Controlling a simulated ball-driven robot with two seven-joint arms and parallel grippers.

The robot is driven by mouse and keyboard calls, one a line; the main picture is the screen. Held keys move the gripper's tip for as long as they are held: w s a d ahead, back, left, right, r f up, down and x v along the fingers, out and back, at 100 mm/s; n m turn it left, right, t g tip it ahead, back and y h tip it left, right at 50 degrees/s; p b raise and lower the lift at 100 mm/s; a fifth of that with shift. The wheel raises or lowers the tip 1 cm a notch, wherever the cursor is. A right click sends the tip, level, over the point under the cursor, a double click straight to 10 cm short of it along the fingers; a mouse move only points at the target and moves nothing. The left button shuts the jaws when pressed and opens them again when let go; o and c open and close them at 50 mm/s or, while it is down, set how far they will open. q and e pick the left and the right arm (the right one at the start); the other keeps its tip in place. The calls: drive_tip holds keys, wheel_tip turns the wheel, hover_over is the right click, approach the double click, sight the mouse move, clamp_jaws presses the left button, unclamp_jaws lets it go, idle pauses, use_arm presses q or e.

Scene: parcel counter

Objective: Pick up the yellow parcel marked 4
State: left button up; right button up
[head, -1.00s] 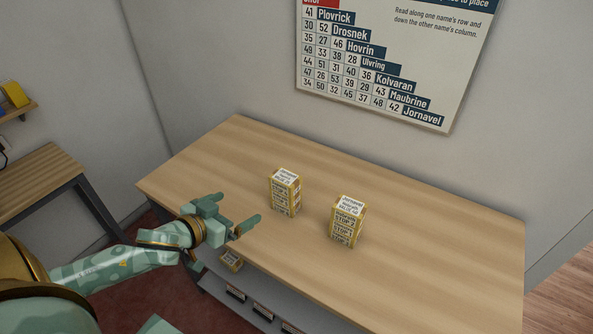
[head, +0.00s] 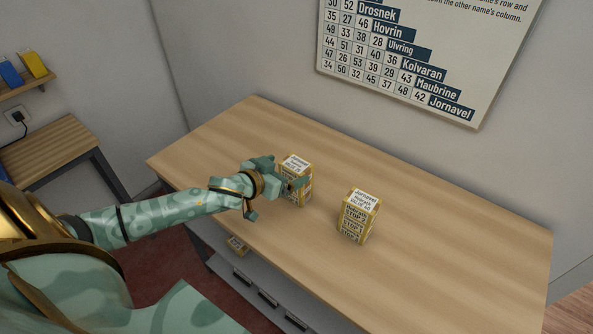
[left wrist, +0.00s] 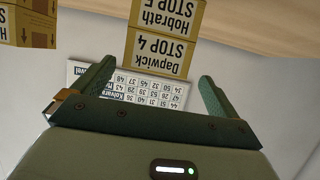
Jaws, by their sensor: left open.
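Two yellow parcels with white labels stand upright on the counter. The left one (head: 297,162) is partly hidden by my left gripper (head: 286,173). My right gripper is not in view.
The wooden counter (head: 450,240) is clear to the right and in front of the parcels. A wall chart (head: 400,70) of names and numbers hangs behind. A small box (head: 237,244) sits on the lower shelf. A side table (head: 50,145) stands at the left.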

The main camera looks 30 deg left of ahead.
sight(290, 169)
use_arm(q)
drive_tip(key=x, duration=0.3)
drive_tip(key=b+x, duration=0.1)
drive_tip(key=x, duration=0.1)
drive_tip(key=shift+d, duration=0.3)
drive_tip(key=c, duration=1.1)
drive_tip(key=shift+c, duration=0.2)
